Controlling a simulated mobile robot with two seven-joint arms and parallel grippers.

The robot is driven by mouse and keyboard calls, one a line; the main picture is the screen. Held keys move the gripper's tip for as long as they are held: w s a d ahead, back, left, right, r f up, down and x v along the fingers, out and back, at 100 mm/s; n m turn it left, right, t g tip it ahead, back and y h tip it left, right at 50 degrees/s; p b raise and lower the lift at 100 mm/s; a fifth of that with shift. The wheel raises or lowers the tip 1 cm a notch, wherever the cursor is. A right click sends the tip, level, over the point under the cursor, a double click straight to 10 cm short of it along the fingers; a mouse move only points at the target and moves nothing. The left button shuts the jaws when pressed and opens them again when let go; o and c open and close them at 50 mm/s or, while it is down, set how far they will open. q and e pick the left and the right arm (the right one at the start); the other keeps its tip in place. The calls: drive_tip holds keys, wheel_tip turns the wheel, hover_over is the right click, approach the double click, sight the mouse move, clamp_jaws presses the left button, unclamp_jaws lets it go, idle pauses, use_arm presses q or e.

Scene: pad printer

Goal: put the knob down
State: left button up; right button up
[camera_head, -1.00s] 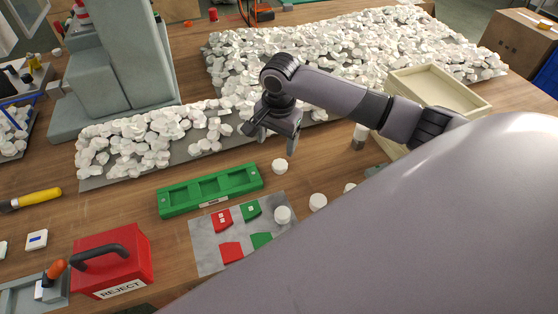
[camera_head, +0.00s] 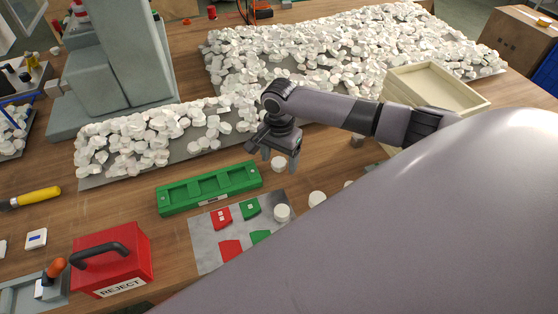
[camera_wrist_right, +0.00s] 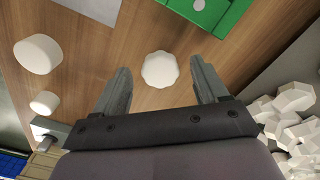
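A white scalloped knob (camera_head: 278,166) stands on the wooden table, just right of the green three-pocket tray (camera_head: 209,188). My right gripper (camera_head: 279,160) is over this knob with its fingers pointing down. In the right wrist view the knob (camera_wrist_right: 160,70) shows in the gap between the two open fingers (camera_wrist_right: 161,76), with clear space on both sides, and nothing is held. My left gripper is out of view.
More white knobs (camera_head: 282,212) (camera_head: 317,198) stand near a grey plate (camera_head: 205,249) with red and green patches. White knob heaps (camera_head: 330,50) lie behind. A red REJECT box (camera_head: 112,262) is at the front left, and a wooden tray (camera_head: 435,88) at the right.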

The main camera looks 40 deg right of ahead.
drive_tip(key=c, duration=1.2)
drive_tip(key=shift+o, duration=0.2)
drive_tip(key=shift+r, duration=0.1)
